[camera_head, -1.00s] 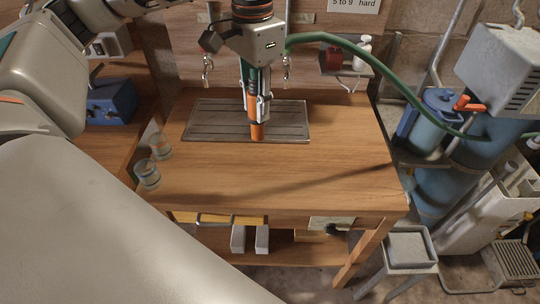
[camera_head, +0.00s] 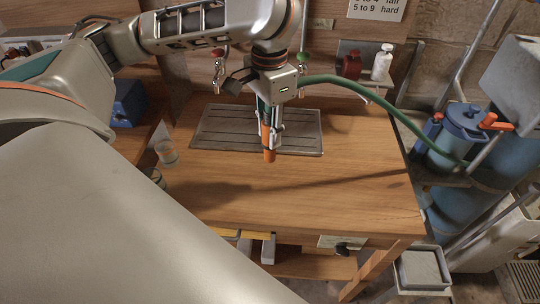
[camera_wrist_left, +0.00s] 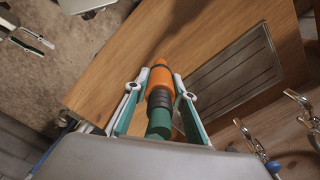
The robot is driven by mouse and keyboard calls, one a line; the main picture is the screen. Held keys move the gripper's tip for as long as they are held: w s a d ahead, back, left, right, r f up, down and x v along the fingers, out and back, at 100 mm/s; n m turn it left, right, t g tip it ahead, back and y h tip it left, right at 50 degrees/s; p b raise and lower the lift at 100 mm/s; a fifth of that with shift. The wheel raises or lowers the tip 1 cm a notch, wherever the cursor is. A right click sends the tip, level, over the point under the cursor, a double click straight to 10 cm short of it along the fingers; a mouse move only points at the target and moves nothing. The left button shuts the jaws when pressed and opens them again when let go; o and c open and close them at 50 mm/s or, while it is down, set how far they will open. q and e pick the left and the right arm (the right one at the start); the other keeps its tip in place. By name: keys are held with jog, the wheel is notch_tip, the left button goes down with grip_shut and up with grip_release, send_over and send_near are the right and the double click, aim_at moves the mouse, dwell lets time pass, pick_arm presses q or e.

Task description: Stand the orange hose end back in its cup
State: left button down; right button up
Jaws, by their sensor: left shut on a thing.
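The orange hose end (camera_head: 269,155) points down from my left gripper (camera_head: 271,132), at the front edge of the grooved tray in the picture. Its tip looks clear of the wood, but I cannot tell the height. In the left wrist view the orange end (camera_wrist_left: 160,76) with its dark band and green hose (camera_wrist_left: 160,122) lies between the two fingers of my left gripper (camera_wrist_left: 156,88), which is shut on it. Two clear cups stand at the table's left, one farther back (camera_head: 167,152) and one nearer (camera_head: 153,177), partly hidden by my arm. I cannot tell which cup belongs to the hose.
The green hose (camera_head: 385,99) arches right towards a blue canister (camera_head: 459,130) with an orange handle. The grooved tray (camera_head: 218,130) lies at the back of the wooden table (camera_head: 350,180). A shelf holds a white bottle (camera_head: 382,63). The table's front right is clear.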

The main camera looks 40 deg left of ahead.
aim_at(270, 161)
pick_arm(q)
notch_tip(270, 161, down, 7)
jog(key=shift+r+b, duration=0.2)
jog(key=shift+b, duration=0.7)
jog(key=shift+f, duration=0.2)
notch_tip(270, 161, down, 3)
jog(key=shift+f+b, duration=0.1)
jog(key=shift+b, duration=0.55)
jog(key=shift+f, duration=0.3)
pick_arm(e)
jog(key=a, duration=0.1)
jog(key=w+a, duration=0.1)
jog(key=shift+w+a+f+t+y, duration=0.15)
jog(key=shift+w+a+t+y, duration=0.15)
jog(key=shift+y, duration=0.1)
jog(key=shift+s, duration=0.1)
pick_arm(q)
jog(key=c, duration=1.7)
grip_release()
